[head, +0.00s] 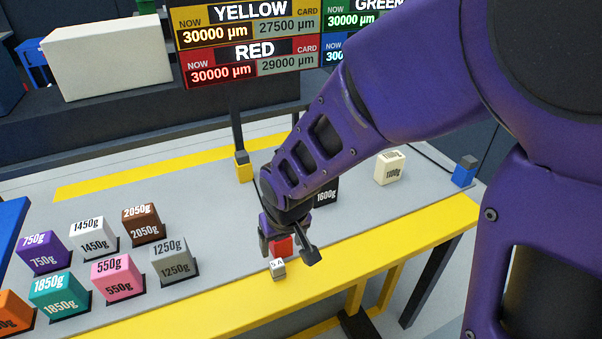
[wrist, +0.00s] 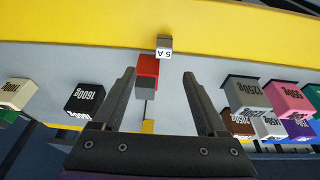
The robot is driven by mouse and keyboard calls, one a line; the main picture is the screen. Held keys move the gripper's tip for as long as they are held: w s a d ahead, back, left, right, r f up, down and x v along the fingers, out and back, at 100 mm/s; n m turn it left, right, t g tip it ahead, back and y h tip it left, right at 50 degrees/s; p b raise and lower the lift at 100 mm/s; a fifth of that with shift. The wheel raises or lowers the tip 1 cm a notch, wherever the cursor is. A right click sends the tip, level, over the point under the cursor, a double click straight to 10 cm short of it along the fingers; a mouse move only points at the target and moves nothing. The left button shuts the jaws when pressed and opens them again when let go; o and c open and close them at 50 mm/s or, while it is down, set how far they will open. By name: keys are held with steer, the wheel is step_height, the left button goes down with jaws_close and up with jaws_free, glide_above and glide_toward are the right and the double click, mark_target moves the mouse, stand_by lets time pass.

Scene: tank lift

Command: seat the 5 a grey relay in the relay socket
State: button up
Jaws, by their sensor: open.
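The small grey relay (head: 278,268), with a white "5 A" face, is on the bench near the yellow front strip. In the wrist view the relay (wrist: 164,46) is just beyond my fingertips, close beside a red block with a grey part. I cannot tell whether they touch. My gripper (head: 289,252) is open above the red block and close to the relay. In the wrist view my gripper (wrist: 159,75) has its two fingers wide apart, with the red block between their lines and nothing clamped. I cannot make out the relay socket for certain.
The red block (head: 281,244) is partly hidden by my gripper. A black 1600g block (head: 326,191) stands behind it, a cream block (head: 390,168) further right. Several coloured weight blocks fill the left, including a grey 1250g block (head: 172,262). The yellow strip (head: 230,312) is clear.

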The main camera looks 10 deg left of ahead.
mark_target(277, 263)
step_height(277, 263, up, 5)
steer(key=w+a+g+h, duration=0.2)
steer(key=w+a+g, duration=0.1)
steer(key=f, duration=1.7)
steer(key=shift+s+d, duration=0.1)
steer(key=shift+d, duration=0.3)
jaws_close()
